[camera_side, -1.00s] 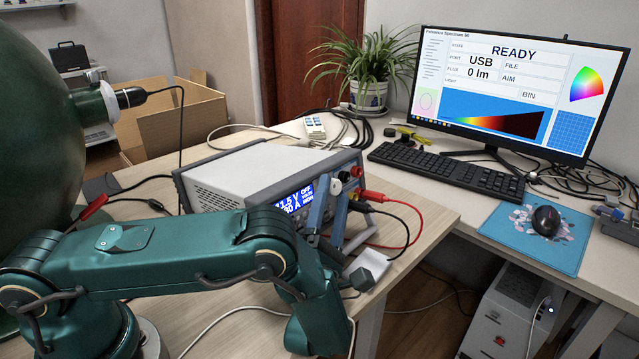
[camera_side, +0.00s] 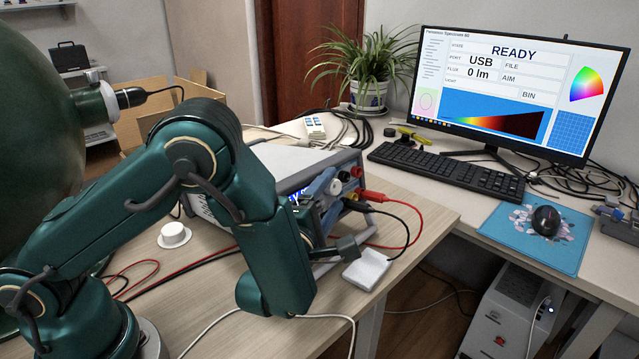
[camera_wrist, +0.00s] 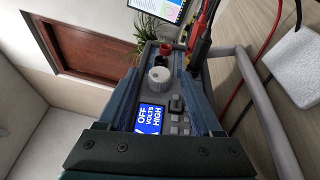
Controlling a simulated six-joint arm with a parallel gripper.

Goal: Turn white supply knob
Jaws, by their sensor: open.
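The white supply knob (camera_wrist: 159,74) is on the front panel of the bench power supply, beside its blue display (camera_wrist: 152,118), which reads OFF, VOLTS, HIGH. My gripper (camera_wrist: 158,80) is open, with one finger on each side of the knob in the wrist view. I cannot tell whether either finger touches it.
Red and black leads (camera_side: 395,210) plug into the panel close to the knob. A metal handle (camera_wrist: 262,105) runs beside the panel. A white block (camera_side: 367,269) and a white round cap (camera_side: 173,235) lie on the wooden table. The monitor (camera_side: 515,90) reads READY and 0 lm.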

